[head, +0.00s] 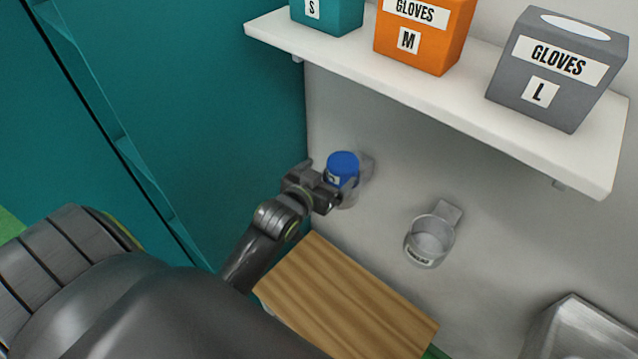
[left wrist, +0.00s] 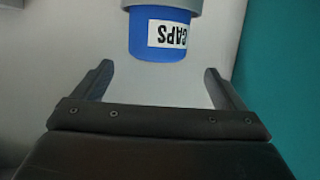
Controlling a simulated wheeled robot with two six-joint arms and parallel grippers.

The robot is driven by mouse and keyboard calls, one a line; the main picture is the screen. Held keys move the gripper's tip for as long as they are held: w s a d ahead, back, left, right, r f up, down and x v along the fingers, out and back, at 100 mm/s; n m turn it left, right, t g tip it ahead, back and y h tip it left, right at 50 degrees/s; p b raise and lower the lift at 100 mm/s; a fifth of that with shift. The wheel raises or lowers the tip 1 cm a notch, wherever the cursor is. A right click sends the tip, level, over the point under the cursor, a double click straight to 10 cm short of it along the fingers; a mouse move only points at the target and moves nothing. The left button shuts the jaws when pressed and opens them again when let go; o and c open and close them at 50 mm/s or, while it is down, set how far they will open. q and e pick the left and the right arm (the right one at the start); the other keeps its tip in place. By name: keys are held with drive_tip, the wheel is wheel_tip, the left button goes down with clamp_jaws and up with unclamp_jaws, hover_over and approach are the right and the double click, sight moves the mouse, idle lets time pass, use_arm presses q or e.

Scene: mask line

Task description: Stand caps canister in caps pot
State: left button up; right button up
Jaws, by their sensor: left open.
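The blue caps canister (head: 342,165) stands upright in a grey wall pot (head: 350,200) at the left of the wall. In the left wrist view the canister (left wrist: 165,38) appears upside down, its white CAPS label readable that way, with the grey pot rim (left wrist: 185,7) around its base. My left gripper (head: 330,190) is open just in front of the canister. In the left wrist view its fingers (left wrist: 157,70) are spread apart, with empty space between them and the canister ahead. The left pot's own label is hidden. My right gripper is not in view.
An empty grey wall pot (head: 430,240) with an unreadable label hangs to the right. A white shelf (head: 440,100) with glove boxes overhangs both. A wooden surface (head: 345,300) lies below, a teal cabinet (head: 200,100) stands left, and a grey metal bin (head: 580,330) sits lower right.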

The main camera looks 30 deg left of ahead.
use_arm(q)
drive_tip(key=shift+v, duration=2.35)
drive_tip(key=s+a+f+g, duration=0.1)
drive_tip(key=s+f+g, duration=0.25)
drive_tip(key=f, duration=1.15)
drive_tip(key=s+a+f+g, duration=0.25)
drive_tip(key=s+f, duration=0.25)
drive_tip(key=f, duration=1)
drive_tip(key=s+f+g, duration=0.2)
drive_tip(key=s+f, duration=0.4)
drive_tip(key=s, duration=0.4)
drive_tip(key=s+d+f+g, duration=0.1)
drive_tip(key=s+f+g, duration=0.2)
drive_tip(key=s+f, duration=0.4)
drive_tip(key=s+d+f+g, duration=0.1)
drive_tip(key=s+f+g, duration=0.1)
drive_tip(key=s+f, duration=0.5)
drive_tip(key=s, duration=0.6)
drive_tip(key=shift+s+b, duration=0.35)
drive_tip(key=shift+s, duration=0.05)
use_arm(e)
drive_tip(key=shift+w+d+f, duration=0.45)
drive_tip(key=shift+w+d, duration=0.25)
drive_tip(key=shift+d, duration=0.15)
use_arm(q)
drive_tip(key=shift+f, duration=0.1)
